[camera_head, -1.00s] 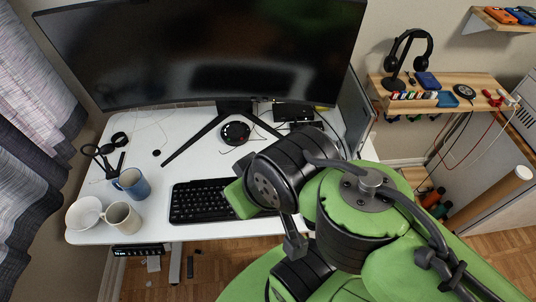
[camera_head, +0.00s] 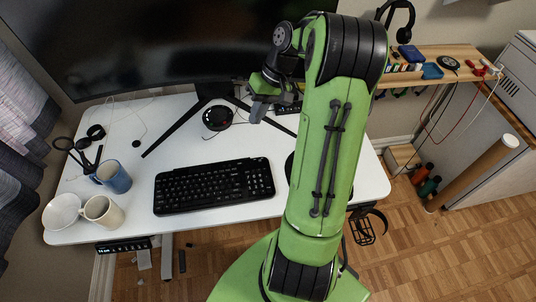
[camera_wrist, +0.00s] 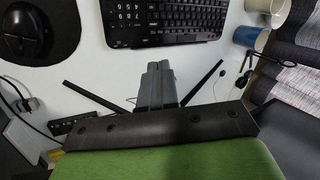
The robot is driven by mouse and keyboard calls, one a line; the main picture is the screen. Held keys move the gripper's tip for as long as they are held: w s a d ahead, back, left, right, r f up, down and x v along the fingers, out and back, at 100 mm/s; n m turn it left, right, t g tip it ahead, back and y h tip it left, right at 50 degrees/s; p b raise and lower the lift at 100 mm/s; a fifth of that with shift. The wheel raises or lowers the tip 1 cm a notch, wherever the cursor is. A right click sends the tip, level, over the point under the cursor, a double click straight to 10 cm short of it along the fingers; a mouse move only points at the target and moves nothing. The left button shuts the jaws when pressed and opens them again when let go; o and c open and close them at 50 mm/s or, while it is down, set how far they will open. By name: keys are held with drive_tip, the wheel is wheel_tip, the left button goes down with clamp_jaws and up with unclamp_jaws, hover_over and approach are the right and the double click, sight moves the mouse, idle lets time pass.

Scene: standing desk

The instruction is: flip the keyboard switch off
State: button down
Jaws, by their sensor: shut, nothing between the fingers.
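The black keyboard (camera_head: 213,186) lies flat on the white desk, fully visible in the head view. My gripper (camera_head: 257,112) is over the back of the desk, beyond the keyboard and near the monitor stand. In the wrist view its grey fingers (camera_wrist: 157,72) are together, empty and apart from the keyboard.
A blue mug (camera_head: 115,178), a cream mug (camera_head: 103,212) and a white bowl (camera_head: 61,211) stand at the left. The mouse (camera_wrist: 22,30) sits on a dark pad. The desk in front of the keyboard is clear.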

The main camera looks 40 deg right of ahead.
sight(261, 160)
drive_tip(key=s+d+f+m+t+y, duration=0.1)
drive_tip(key=s+d+f, duration=0.2)
drive_tip(key=d+f, duration=0.3)
drive_tip(key=s+d+f+m+t+y+b, duration=0.1)
drive_tip(key=s+d+f+t+y, duration=0.1)
drive_tip(key=s+d+f, duration=0.2)
drive_tip(key=d+f, duration=0.3)
drive_tip(key=f, duration=0.1)
drive_tip(key=shift+d+m+t, duration=0.2)
drive_tip(key=shift+m+t, duration=0.1)
drive_tip(key=shift+m, duration=0.1)
drive_tip(key=shift+s, duration=0.1)
drive_tip(key=b+x, duration=0.4)
drive_tip(key=x, duration=0.6)
drive_tip(key=shift+a+f, duration=0.2)
drive_tip(key=w+a, duration=0.2)
drive_tip(key=shift+a+r+b, duration=0.2)
drive_tip(key=shift+a+b, duration=0.15)
drive_tip(key=shift+a, duration=0.15)
